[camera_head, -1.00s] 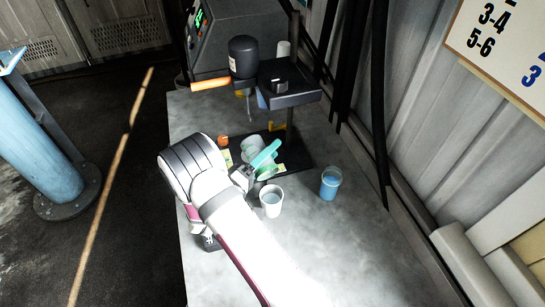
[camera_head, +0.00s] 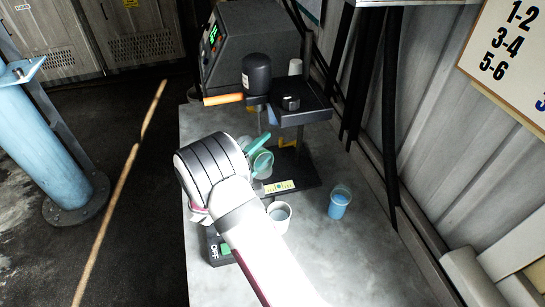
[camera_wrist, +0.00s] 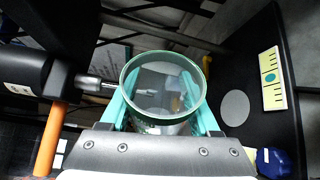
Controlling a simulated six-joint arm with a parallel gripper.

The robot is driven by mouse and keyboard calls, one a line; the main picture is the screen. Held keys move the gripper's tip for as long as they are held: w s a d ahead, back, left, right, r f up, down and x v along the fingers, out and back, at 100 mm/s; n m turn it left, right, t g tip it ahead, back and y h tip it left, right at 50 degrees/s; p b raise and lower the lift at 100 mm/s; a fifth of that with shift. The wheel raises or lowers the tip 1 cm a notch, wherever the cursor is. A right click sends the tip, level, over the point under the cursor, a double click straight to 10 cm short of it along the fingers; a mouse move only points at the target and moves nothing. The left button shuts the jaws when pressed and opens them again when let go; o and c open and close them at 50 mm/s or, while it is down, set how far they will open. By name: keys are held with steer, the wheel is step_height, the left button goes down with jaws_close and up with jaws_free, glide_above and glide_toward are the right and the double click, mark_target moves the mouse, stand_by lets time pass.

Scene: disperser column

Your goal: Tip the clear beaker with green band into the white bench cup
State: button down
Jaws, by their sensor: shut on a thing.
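The clear beaker with a green band (camera_head: 262,163) is between the teal fingers of my gripper (camera_head: 256,150), and it looks tilted. In the wrist view, the beaker (camera_wrist: 163,92) shows its round green rim toward the camera, with the gripper's fingers (camera_wrist: 163,112) shut on it from both sides. I cannot tell how much it holds. The white bench cup (camera_head: 280,218) stands upright on the bench, nearer the camera than the beaker and apart from it, with greyish contents. My arm partly hides its left side.
A disperser with a dark motor (camera_head: 257,74) and an orange handle (camera_head: 223,99) stands behind the beaker on a black base plate (camera_head: 303,172). A beaker of blue liquid (camera_head: 339,203) stands right of the cup. The bench's front right (camera_head: 365,265) is clear.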

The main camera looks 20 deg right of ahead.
mark_target(260, 120)
steer(key=n+y, duration=0.1)
steer(key=n, duration=0.2)
steer(key=w+a+r+n+y, duration=0.1)
steer(key=n, duration=0.2)
steer(key=n+y, duration=0.1)
steer(key=n, duration=0.2)
steer(key=shift+w+a+r+n+y, duration=0.3)
steer(key=shift+w+a+r+n, duration=0.05)
steer(key=shift+n, duration=0.05)
steer(key=r+n+y, duration=0.1)
steer(key=n, duration=0.2)
steer(key=w+r+n, duration=0.1)
steer(key=n, duration=0.2)
steer(key=w+d+r+n+y, duration=0.1)
steer(key=r+n, duration=0.1)
steer(key=n, duration=0.1)
steer(key=shift+w+y, duration=0.15)
steer(key=shift+y, duration=0.15)
steer(key=shift+w+d+n, duration=0.1)
steer(key=shift+n, duration=0.3)
